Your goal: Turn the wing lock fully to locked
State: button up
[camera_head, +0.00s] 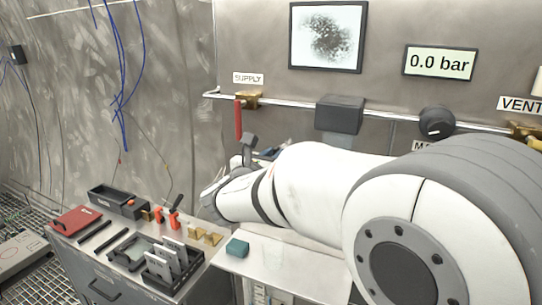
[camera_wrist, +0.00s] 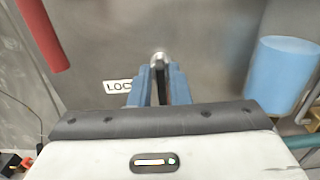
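In the wrist view the silver round end of what looks like the wing lock (camera_wrist: 159,57) shows on the steel wall, just beyond and between my gripper's fingertips (camera_wrist: 159,75). The two blue-grey fingers stand a narrow gap apart, pointing at the wall. The wing itself is hidden or too blurred to make out, so its angle and any contact cannot be told. A white label reading "LOC" (camera_wrist: 117,87) sits left of the fingers, its right end covered. In the head view my gripper (camera_head: 268,152) is near the wall, and my arm hides the lock.
A red lever (camera_head: 239,120) hangs from the brass SUPPLY valve (camera_head: 248,97), left of my gripper; the wrist view also shows it (camera_wrist: 45,35). A blue cylinder (camera_wrist: 283,75) is at right. A display (camera_head: 440,63) reads 0.0 bar. A tool-covered bench (camera_head: 160,290) is at left.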

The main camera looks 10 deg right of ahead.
grip_shut()
jog(key=shift+f+m+b, duration=0.1)
jog(key=shift+m+b, duration=0.2)
jog(key=shift+b, duration=0.3)
jog(key=m+b, duration=0.5)
jog(key=b, duration=0.4)
jog(key=m+b, duration=0.6)
jog(key=b, duration=0.3)
jog(key=s+d+f+m+b, duration=0.1)
jog(key=m+b, duration=0.5)
jog(key=b, duration=0.2)
jog(key=shift+f+b, duration=0.1)
jog(key=shift+b, duration=0.3)
jog(key=shift+m, duration=0.3)
jog(key=shift+o, duration=1.8)
grip_release()
jog(key=shift+w, duration=0.1)
